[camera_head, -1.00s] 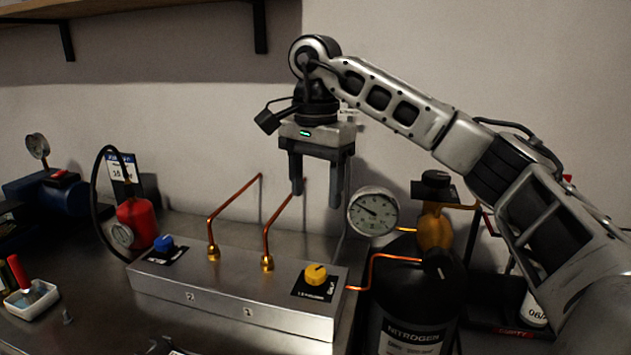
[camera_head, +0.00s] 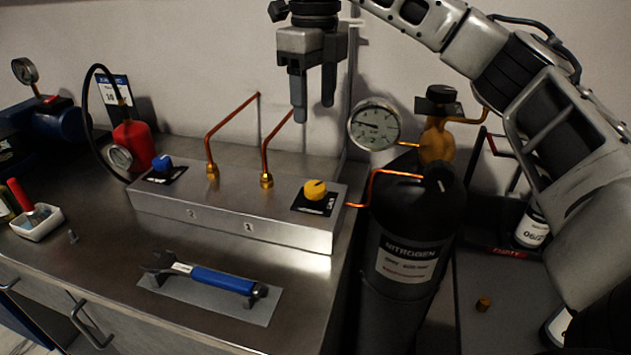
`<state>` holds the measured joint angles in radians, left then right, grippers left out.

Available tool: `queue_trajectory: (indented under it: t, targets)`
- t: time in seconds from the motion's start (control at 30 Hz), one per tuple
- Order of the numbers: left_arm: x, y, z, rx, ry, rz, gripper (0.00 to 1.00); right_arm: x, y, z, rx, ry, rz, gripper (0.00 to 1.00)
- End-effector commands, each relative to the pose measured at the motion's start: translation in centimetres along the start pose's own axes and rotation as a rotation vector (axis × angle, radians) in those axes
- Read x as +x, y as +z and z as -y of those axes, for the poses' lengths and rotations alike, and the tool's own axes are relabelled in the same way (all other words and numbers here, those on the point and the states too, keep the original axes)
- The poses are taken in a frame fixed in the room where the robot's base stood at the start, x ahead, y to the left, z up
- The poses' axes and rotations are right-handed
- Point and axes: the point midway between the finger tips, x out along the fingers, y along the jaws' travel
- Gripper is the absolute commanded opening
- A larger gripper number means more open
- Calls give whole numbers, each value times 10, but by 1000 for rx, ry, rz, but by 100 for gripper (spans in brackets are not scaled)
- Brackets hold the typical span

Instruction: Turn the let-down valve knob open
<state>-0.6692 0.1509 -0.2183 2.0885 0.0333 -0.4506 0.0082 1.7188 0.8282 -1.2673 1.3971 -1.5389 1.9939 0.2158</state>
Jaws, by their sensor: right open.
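A metal manifold block (camera_head: 237,216) stands on the bench, with a yellow knob (camera_head: 315,190) on a black label plate at its right end. A blue knob (camera_head: 162,163) sits on a similar plate at its left end. The label text is too small to read, so I cannot tell which knob is the let-down valve. My right gripper (camera_head: 314,110) points down with its fingers apart and empty. In the picture it is above the yellow knob, clear of it. My left gripper is not in view.
Two copper tubes (camera_head: 210,150) rise from the block. A round gauge (camera_head: 375,125), brass regulator (camera_head: 436,143) and black nitrogen cylinder (camera_head: 405,265) stand to the right. A blue-handled wrench (camera_head: 222,279) lies in front. A red bottle (camera_head: 133,143) and white tray (camera_head: 38,223) are left.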

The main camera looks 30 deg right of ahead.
Motion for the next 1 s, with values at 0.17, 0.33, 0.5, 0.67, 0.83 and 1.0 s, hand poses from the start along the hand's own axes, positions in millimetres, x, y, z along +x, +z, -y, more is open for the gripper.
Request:
queue_trajectory:
  t: [0.17, 0.33, 0.5, 0.67, 0.83, 1.0]
  targets:
    - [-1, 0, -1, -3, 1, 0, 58, 14, 0, 0, 30, 0, -3, 58]
    - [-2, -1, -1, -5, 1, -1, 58, 47, -1, 0, 27, 1, -6, 58]
    - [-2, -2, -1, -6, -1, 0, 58, 84, -2, 0, 26, 1, -5, 58]
    - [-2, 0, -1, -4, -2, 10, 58, 117, -1, 0, 26, 1, -4, 58]
    - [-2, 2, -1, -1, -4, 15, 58, 144, -1, 0, 26, 1, -3, 58]
    - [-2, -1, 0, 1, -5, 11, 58, 156, -1, 0, 25, 0, -1, 58]
